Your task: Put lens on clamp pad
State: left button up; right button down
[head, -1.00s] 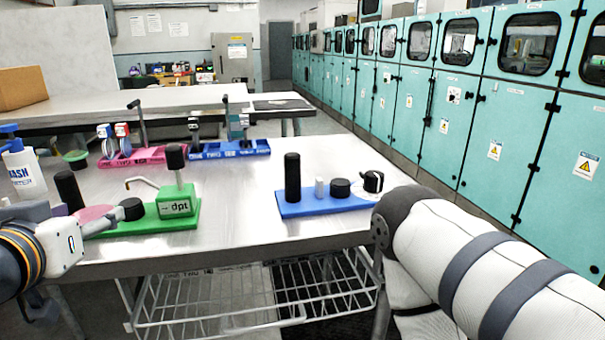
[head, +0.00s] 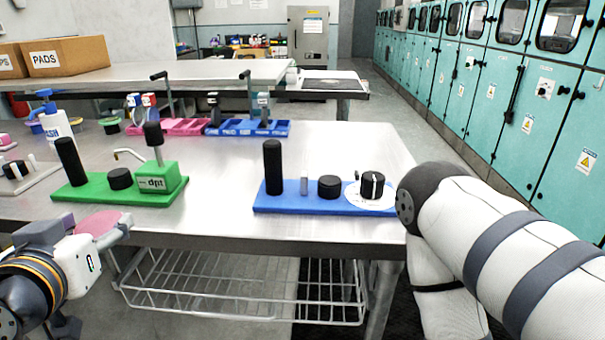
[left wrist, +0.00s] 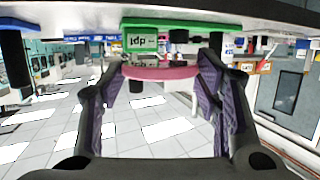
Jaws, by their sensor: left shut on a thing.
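My left gripper (head: 122,226) is at the lower left, off the table's front edge and below the green module. It is shut on a flat pink disc, which looks like the lens (head: 98,224); in the left wrist view the pink lens (left wrist: 160,73) lies between the fingertips. The green module (head: 105,196), marked "dpt", carries a black post, a black knob and a black-topped lever. The blue module (head: 290,203) carries a black post, a small grey pin and black knobs, the right one on a white disc (head: 366,204). I cannot tell which part is the clamp pad. My right gripper is out of view.
Pink (head: 188,126) and blue (head: 256,129) trays stand at the table's back. A white wash bottle (head: 56,126) and a pale module (head: 28,182) are at the left. A wire basket (head: 240,285) hangs below the table. The tabletop between the green and blue modules is clear.

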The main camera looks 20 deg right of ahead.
aim_at(330, 180)
jog(key=l+u, duration=0.15)
jog(key=l, duration=0.3)
jog(key=k+l+u, duration=0.2)
jog(key=l, duration=0.25)
jog(key=l+u, duration=0.15)
jog(key=l, duration=0.3)
jog(key=k+l+u, duration=0.15)
jog(key=l, duration=0.25)
jog(key=k+l+u, duration=0.15)
jog(key=l, duration=0.25)
jog(key=l+u, duration=0.25)
jog(key=l, duration=0.3)
jog(key=k+l+u, duration=0.2)
jog(key=l, duration=0.35)
jog(key=i, duration=0.15)
